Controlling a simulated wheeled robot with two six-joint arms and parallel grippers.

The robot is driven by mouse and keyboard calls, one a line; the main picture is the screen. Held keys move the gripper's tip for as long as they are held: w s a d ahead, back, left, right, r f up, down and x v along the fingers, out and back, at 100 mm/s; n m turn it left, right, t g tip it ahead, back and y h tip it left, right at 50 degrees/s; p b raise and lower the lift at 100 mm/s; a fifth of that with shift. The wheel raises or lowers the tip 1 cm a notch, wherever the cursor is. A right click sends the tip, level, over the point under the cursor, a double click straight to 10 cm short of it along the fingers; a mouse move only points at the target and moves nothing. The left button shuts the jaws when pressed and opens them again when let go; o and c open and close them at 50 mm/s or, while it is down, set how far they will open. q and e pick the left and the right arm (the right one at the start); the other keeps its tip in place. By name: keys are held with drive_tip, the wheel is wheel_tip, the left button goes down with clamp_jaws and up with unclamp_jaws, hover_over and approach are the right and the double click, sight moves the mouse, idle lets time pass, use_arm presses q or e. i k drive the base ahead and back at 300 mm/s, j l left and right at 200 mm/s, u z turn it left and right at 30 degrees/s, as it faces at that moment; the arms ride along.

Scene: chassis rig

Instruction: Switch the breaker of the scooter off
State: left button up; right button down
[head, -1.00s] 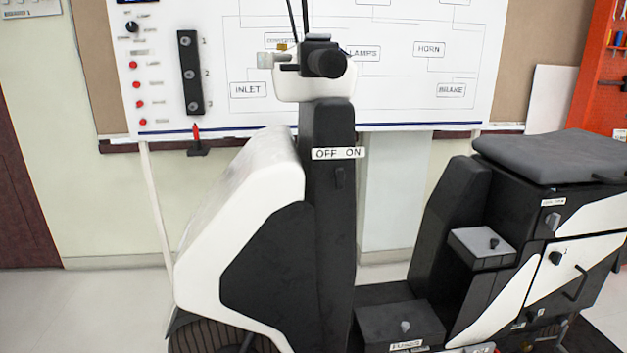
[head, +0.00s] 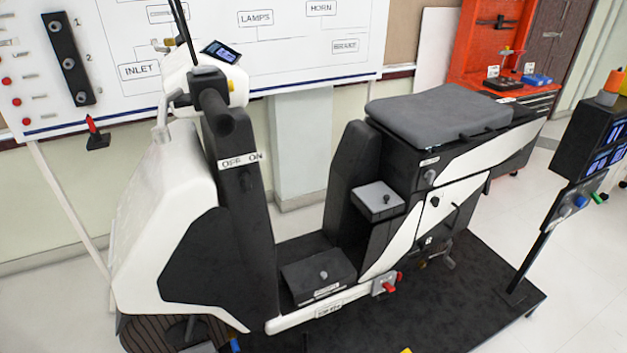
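The white and black scooter (head: 140,195) stands on a dark platform, with its front at the left of the head view. An OFF ON label (head: 241,160) is on its dark front column. A small dark switch lever (head: 246,181) sits just below the label; I cannot tell which way it is set. A grey plate with a red handle (head: 389,287) is low on the scooter's side. No part is clearly marked as the breaker. Neither of my grippers is in view.
A white wiring board (head: 290,50) stands behind the scooter. A dark post with screens (head: 590,140) stands at the right. A red workbench (head: 510,60) is at the back. The dark platform (head: 470,310) is mostly clear in front of the scooter.

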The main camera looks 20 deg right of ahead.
sight(388, 286)
drive_tip(key=z, duration=1.2)
